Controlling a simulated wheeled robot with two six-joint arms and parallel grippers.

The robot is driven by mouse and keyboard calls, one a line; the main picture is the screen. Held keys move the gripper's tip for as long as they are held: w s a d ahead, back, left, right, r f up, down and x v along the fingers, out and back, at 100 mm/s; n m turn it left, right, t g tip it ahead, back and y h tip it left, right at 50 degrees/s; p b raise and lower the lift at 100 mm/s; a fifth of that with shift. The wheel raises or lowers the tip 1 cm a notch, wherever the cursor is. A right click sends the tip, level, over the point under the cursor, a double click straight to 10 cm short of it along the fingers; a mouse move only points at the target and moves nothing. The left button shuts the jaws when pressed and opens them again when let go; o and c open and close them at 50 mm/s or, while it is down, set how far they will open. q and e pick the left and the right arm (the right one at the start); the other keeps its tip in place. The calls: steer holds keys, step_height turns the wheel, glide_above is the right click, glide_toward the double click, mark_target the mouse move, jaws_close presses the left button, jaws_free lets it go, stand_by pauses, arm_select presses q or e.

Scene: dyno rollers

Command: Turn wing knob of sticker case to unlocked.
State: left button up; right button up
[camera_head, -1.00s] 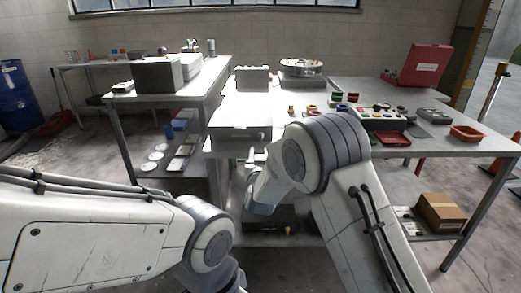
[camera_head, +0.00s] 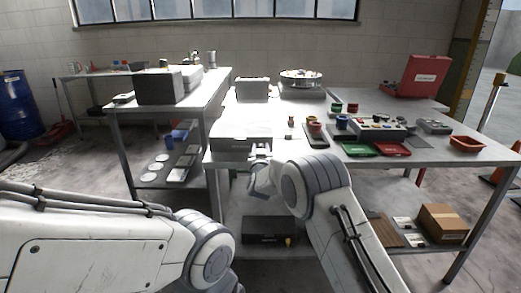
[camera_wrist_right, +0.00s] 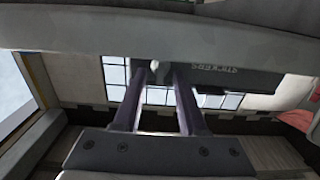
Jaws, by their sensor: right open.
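The sticker case is a grey box (camera_head: 238,145) at the front left edge of the middle table. In the right wrist view its dark front (camera_wrist_right: 235,80) carries the word STICKERS upside down. A small pale wing knob (camera_wrist_right: 155,66) shows on that front; its exact angle is too small to tell. My right gripper (camera_wrist_right: 161,74) is open, with the knob seen between its two fingertips, closer to the left one. Whether they touch it I cannot tell. In the head view the right gripper (camera_head: 262,157) is at the case's front right, partly hidden by its wrist. My left gripper is out of view.
The table's right part holds a green tray (camera_head: 361,149), a red tray (camera_head: 393,149), cups, a control box (camera_head: 374,130) and an open red case (camera_head: 423,78). A dark box (camera_head: 268,230) sits on the lower shelf. A side table (camera_head: 125,107) stands left.

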jaws_close()
steer(key=shift+f, duration=0.1)
steer(key=m+b, duration=0.3)
steer(key=shift+d+f, duration=0.15)
steer(key=m+b, duration=0.6)
steer(key=m, duration=0.1)
steer(key=m+b, duration=0.3)
steer(key=b, duration=0.1)
steer(key=shift+d+f, duration=0.25)
steer(key=shift+f, duration=0.05)
steer(key=shift+m+b, duration=1.9)
steer(key=shift+m, duration=0.5)
